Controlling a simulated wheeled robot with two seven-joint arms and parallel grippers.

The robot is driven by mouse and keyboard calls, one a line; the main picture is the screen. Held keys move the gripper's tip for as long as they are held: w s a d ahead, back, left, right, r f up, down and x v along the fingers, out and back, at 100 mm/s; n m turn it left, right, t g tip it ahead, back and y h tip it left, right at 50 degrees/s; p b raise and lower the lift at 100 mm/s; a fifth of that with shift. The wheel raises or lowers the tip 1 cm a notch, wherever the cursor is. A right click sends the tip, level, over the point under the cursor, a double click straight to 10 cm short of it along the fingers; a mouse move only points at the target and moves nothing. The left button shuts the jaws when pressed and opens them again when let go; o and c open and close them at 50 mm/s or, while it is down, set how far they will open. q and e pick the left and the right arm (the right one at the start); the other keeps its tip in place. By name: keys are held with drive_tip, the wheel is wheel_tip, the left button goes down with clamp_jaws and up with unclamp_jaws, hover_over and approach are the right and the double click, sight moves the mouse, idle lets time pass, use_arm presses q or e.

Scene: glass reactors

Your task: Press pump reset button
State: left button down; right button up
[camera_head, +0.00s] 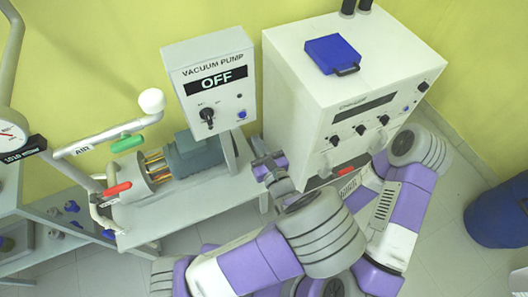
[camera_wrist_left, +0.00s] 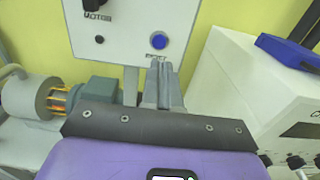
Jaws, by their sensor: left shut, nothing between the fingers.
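The vacuum pump control box (camera_head: 212,75) is a white panel with a display reading OFF, a black rotary knob (camera_head: 207,116) and a small round blue button (camera_head: 242,114) at its lower right. In the left wrist view the blue button (camera_wrist_left: 159,41) sits just beyond the fingertips, with a label below it partly covered by them. My left gripper (camera_head: 267,163) is shut and empty, below and to the right of the button. Its closed fingers show in the left wrist view (camera_wrist_left: 162,66) pointing at the panel. I cannot tell any contact, and a gap seems to remain. My right gripper is not visible.
A large white chiller cabinet (camera_head: 312,95) with a blue lid (camera_head: 332,54) stands close on the right. The grey pump motor (camera_head: 195,153) lies under the panel. Pipes with green (camera_head: 127,143) and red (camera_head: 117,189) handles are at left. A blue drum (camera_head: 495,212) stands far right.

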use_arm(q)
drive_tip(key=v, duration=0.4)
drive_tip(key=shift+s+d, duration=0.1)
drive_tip(key=shift+s, duration=0.05)
drive_tip(key=shift+f, duration=0.1)
idle(0.6)
